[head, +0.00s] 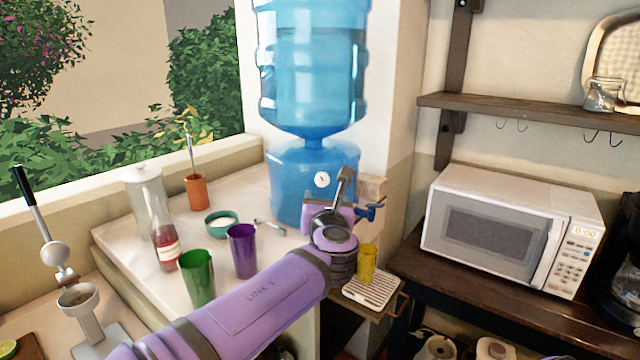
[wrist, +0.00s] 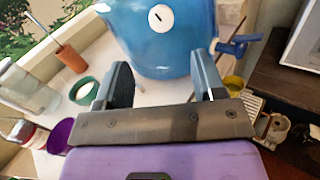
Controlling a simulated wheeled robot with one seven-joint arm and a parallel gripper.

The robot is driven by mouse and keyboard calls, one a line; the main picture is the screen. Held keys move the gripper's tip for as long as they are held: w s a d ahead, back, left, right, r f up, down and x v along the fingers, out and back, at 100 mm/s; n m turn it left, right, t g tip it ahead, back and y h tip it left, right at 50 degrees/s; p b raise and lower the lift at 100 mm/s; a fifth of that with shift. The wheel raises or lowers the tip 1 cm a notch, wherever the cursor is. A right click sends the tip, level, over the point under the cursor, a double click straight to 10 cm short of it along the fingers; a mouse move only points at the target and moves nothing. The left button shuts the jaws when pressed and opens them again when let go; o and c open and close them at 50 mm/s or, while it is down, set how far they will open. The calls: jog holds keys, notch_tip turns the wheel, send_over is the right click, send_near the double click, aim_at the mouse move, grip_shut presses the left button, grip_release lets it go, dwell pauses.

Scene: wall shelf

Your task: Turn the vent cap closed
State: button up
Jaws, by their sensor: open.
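The vent cap (head: 321,180) is a small white round disc with a dark mark on the front of the blue water dispenser (head: 290,165). In the wrist view the cap (wrist: 160,18) is near the top, beyond my fingers, and its short dark mark looks slanted. My gripper (head: 343,185) is in front of the dispenser, just right of and below the cap in the head view. In the wrist view my gripper (wrist: 163,72) has its two fingers wide apart with nothing between them. The cap is apart from the fingers.
A blue tap (head: 370,211) sticks out right of my gripper, above a yellow cup (head: 367,263) on a drip tray (head: 375,290). Green (head: 197,277) and purple (head: 242,250) cups, a teal bowl (head: 221,223) and a bottle (head: 163,240) stand left. A microwave (head: 510,230) is right.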

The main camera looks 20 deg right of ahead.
aim_at(322, 181)
jog(key=x, duration=1)
jog(key=shift+w+d, duration=0.1)
jog(key=shift+w, duration=0.2)
jog(key=c, duration=0.9)
